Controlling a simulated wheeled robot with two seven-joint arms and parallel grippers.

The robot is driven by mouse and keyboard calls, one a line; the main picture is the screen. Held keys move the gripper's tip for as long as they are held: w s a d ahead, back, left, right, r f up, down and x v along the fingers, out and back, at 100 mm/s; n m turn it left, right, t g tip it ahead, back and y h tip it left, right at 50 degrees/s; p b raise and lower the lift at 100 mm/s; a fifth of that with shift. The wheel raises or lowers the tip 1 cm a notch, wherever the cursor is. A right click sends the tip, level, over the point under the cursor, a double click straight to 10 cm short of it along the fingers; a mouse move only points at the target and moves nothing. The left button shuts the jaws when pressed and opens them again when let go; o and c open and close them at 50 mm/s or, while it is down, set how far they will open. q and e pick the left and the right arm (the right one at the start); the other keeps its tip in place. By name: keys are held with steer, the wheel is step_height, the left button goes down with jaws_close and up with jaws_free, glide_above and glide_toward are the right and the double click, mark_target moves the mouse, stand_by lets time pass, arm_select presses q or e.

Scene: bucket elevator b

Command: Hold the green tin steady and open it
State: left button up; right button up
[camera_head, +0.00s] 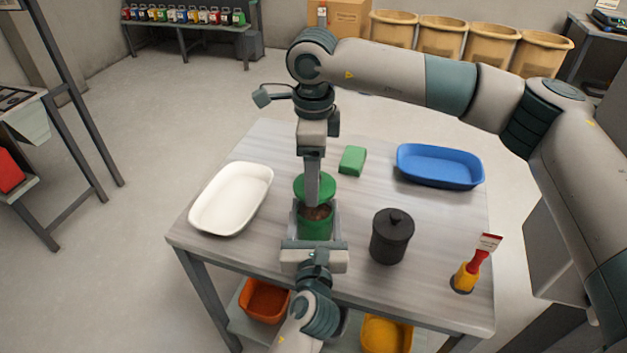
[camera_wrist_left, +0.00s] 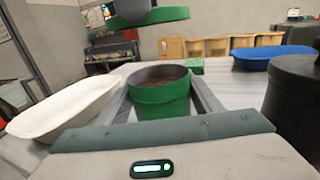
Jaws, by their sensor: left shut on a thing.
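The green tin (camera_head: 316,228) stands upright on the table, open at the top, with brown contents showing inside. My left gripper (camera_head: 315,222) is shut on the tin, one finger on each side. In the left wrist view the tin (camera_wrist_left: 162,98) sits between the two fingers. The green lid (camera_head: 314,188) is off the tin, raised above it. My right gripper (camera_head: 312,184) reaches down from above and is shut on the lid; its fingertips are partly hidden. The lid (camera_wrist_left: 165,15) also shows at the top of the left wrist view, clear of the rim.
On the table (camera_head: 262,255) are a white tray (camera_head: 232,198) at left, a green block (camera_head: 352,160) behind, a blue tray (camera_head: 440,166) at back right, a black lidded pot (camera_head: 391,238) close right of the tin, and a red-and-yellow tool (camera_head: 468,276) at front right.

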arm_select(q)
steer(key=o, duration=1.6)
steer(key=shift+s, duration=0.1)
steer(key=s+b, duration=0.1)
steer(key=s, duration=1)
steer(key=shift+s, duration=0.4)
arm_select(e)
steer(key=shift+f, duration=0.75)
